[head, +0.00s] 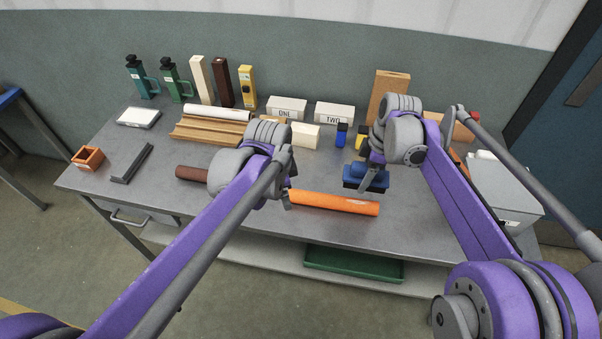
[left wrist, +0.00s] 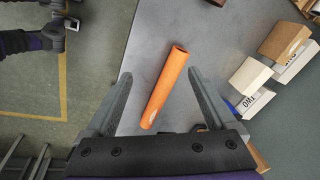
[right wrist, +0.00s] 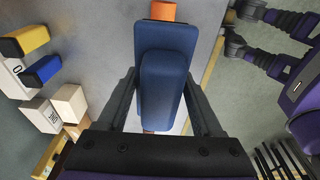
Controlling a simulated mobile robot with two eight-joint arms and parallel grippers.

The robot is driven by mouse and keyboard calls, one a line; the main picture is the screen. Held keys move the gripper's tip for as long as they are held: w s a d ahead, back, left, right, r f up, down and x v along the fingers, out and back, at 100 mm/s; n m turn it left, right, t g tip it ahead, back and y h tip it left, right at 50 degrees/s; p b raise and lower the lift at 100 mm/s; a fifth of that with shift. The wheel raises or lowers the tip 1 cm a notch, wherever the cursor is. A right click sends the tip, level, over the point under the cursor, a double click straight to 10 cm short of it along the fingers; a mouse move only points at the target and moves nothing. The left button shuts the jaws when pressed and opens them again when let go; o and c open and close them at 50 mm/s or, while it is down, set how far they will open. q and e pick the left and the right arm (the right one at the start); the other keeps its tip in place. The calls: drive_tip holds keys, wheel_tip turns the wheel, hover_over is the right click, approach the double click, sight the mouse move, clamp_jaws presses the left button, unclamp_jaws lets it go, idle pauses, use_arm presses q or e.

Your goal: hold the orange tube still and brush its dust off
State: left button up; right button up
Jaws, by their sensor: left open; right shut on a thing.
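The orange tube (head: 335,203) lies on the grey table near its front edge, with a pale patch toward its right end. In the left wrist view the tube (left wrist: 166,88) lies between the spread fingers of my left gripper (left wrist: 158,76), clear of both. In the head view my left gripper (head: 286,196) is at the tube's left end, which the arm partly hides. My right gripper (head: 365,176) is shut on a blue brush (right wrist: 165,80), held just behind the tube's right part. The tube's end (right wrist: 162,11) shows beyond the brush; bristles are hidden.
A dark brown cylinder (head: 192,174) lies left of my left gripper. A grey bin (head: 505,187) is at right, a green tray (head: 353,265) below the tabletop.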

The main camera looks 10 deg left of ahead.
sight(302, 194)
use_arm(q)
drive_tip(key=w+d+f+m+g, duration=0.1)
drive_tip(key=w+d+f+m, duration=0.2)
drive_tip(key=w+m, duration=0.3)
drive_tip(key=shift+n, duration=0.3)
drive_tip(key=w+f, duration=0.1)
drive_tip(key=f, duration=0.6)
drive_tip(key=w+f, duration=0.1)
drive_tip(key=f, duration=0.3)
drive_tip(key=shift+w+d+f, duration=0.1)
drive_tip(key=shift+w+f, duration=0.1)
drive_tip(key=shift+w, duration=0.1)
clamp_jaws()
idle(0.5)
